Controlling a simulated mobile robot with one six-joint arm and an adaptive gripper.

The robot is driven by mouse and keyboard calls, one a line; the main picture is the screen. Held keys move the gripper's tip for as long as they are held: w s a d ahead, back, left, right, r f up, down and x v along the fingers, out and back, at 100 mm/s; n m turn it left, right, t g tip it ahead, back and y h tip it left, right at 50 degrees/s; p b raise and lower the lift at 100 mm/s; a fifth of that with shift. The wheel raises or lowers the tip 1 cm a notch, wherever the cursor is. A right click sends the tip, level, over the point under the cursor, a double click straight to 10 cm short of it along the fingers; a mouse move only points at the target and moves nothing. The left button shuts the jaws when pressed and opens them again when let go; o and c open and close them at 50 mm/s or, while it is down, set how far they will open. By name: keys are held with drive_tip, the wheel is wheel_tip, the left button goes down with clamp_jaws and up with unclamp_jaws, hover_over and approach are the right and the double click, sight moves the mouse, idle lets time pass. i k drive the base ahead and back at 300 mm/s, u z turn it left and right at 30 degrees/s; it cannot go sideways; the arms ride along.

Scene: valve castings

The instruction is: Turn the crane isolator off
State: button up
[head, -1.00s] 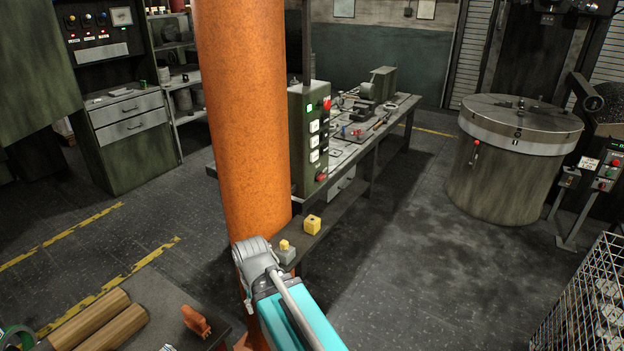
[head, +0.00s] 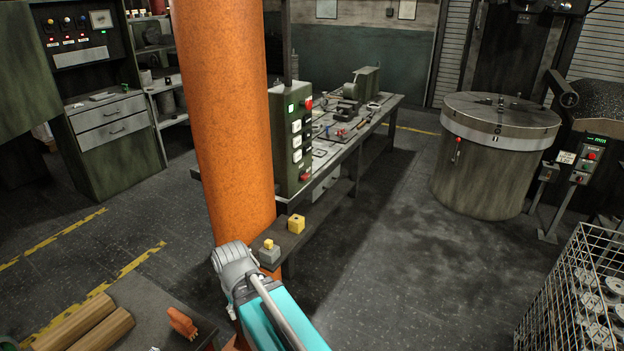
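A tall green control box (head: 291,140) stands just right of the orange column. A green light (head: 291,108) shows at its top left, with a red button (head: 308,104) at its upper right. White and black buttons run down its face, and a red knob (head: 304,177) sits at the bottom. No label is readable, so I cannot tell which part is the crane isolator or its position. My teal arm, with a grey joint at its end, reaches up from the bottom in front of the column's foot. My gripper does not show.
The orange column (head: 222,120) stands close before my arm. A round machine table (head: 500,125) and wire basket (head: 580,290) are at right. The middle floor is clear.

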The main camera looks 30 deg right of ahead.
sight(303, 177)
drive_tip(key=z, duration=0.05)
drive_tip(key=k, duration=1.1)
drive_tip(key=z, duration=0.35)
drive_tip(key=i, duration=1.6)
drive_tip(key=u, duration=0.05)
